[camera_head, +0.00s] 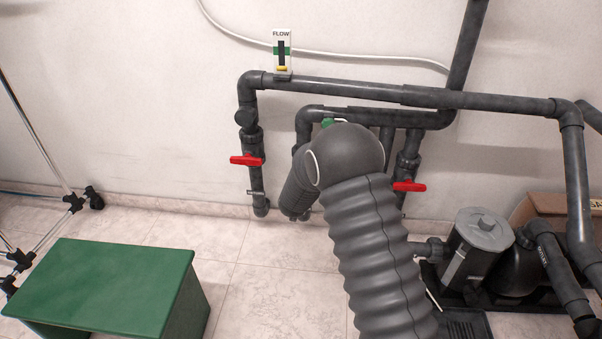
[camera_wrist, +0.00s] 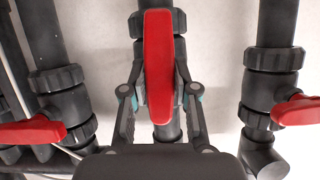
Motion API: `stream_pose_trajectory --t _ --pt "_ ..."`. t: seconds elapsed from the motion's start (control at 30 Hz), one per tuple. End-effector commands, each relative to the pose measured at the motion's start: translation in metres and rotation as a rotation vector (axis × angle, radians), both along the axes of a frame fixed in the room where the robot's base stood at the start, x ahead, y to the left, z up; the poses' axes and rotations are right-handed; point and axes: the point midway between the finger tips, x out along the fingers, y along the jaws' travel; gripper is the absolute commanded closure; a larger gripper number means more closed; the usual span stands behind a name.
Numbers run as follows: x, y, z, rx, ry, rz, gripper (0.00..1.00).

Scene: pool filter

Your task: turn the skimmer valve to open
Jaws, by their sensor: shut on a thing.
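Three valves with red handles sit on grey vertical pipes. In the wrist view the middle valve's handle (camera_wrist: 159,50) stands in line with its pipe, between the two fingers of my gripper (camera_wrist: 164,92). The fingers are closed on both sides of this handle. In the head view my arm hides the middle handle and my gripper. No label shows which valve is the skimmer valve.
The left valve handle (camera_head: 247,160) and right valve handle (camera_head: 409,187) lie across their pipes. A flow gauge (camera_head: 282,52) is above. A pump (camera_head: 478,240) stands at right and a green box (camera_head: 110,275) at left. Tiled floor between is clear.

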Motion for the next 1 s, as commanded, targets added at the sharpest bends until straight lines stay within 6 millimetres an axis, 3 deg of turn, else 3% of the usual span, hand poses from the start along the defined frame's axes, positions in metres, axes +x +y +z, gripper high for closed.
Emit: stream_pose_trajectory --t 0.7,0.73,0.8,1.0 --pt "0.0007 0.001 0.0012 -0.075 -0.001 0.002 1.0" --pt "0.0008 0.001 0.0011 -0.075 -0.001 0.002 0.66" --pt "0.0007 0.001 0.0011 -0.075 -0.001 0.002 0.49" --pt "0.0005 0.0008 0.0006 -0.075 0.0 0.001 0.46"
